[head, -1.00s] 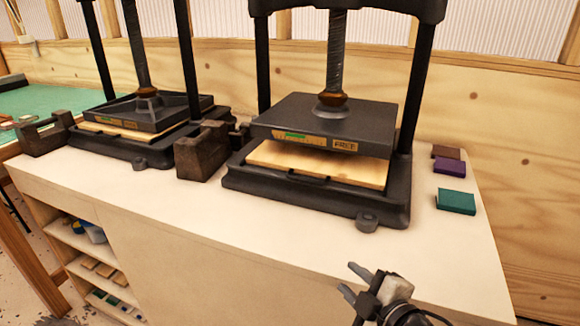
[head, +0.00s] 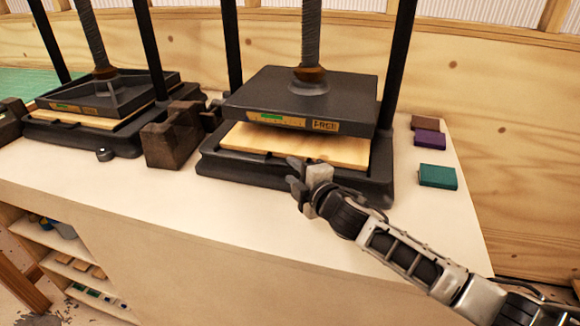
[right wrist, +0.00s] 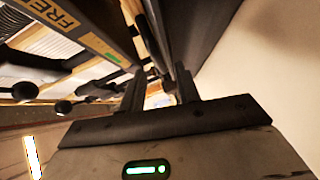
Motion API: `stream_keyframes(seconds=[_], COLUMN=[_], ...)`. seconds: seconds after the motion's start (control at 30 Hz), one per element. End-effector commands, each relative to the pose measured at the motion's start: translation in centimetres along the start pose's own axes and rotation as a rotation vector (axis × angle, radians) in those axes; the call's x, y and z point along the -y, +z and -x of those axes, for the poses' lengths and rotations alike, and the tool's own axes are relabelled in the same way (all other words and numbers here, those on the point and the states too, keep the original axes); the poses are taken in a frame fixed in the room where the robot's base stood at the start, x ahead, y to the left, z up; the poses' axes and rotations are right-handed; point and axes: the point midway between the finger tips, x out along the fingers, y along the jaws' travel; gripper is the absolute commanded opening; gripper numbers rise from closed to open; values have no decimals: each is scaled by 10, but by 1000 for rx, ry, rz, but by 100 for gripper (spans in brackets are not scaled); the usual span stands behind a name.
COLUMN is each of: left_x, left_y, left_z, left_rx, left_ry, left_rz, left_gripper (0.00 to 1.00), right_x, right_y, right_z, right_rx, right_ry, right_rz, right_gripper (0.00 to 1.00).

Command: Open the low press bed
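The right press has a dark upper plate (head: 300,98) with a green gauge and a "FREE" label. The plate hangs above a wooden bed board (head: 295,143) in a dark base frame (head: 240,173), with a visible gap between. A dark handle at the board's front edge is partly hidden by my gripper. My right gripper (head: 292,173) is open at the front edge of this bed; contact cannot be told. Its spread, empty fingers also show in the right wrist view (right wrist: 158,85), beside the "FREE" label (right wrist: 52,14). My left gripper is not in view.
A second press (head: 100,95) stands at the left, its plate close to its board (head: 75,118). A dark brown block (head: 172,140) stands between the presses. Teal (head: 437,176), purple (head: 429,140) and brown (head: 424,123) blocks lie at the right. The white counter front (head: 180,215) is clear.

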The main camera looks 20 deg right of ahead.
Motion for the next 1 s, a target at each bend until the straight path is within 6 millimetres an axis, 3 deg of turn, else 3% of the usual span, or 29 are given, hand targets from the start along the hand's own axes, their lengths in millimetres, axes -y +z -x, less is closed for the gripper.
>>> stream_keyframes(seconds=[0.2, 0.53, 0.67, 1.0], left_x=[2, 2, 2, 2], left_y=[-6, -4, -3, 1], left_z=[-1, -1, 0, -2], left_rx=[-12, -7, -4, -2], left_ry=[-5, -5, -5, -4], left_rz=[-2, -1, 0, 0], left_gripper=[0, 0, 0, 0], right_x=[0, 0, 0, 1], right_y=[0, 0, 0, -4], right_z=[-21, -24, -23, -31], right_rx=[1, 0, 0, -3], right_ry=[0, 0, 0, 0], right_rz=[0, 0, 0, 0], right_gripper=[33, 33, 0, 0])
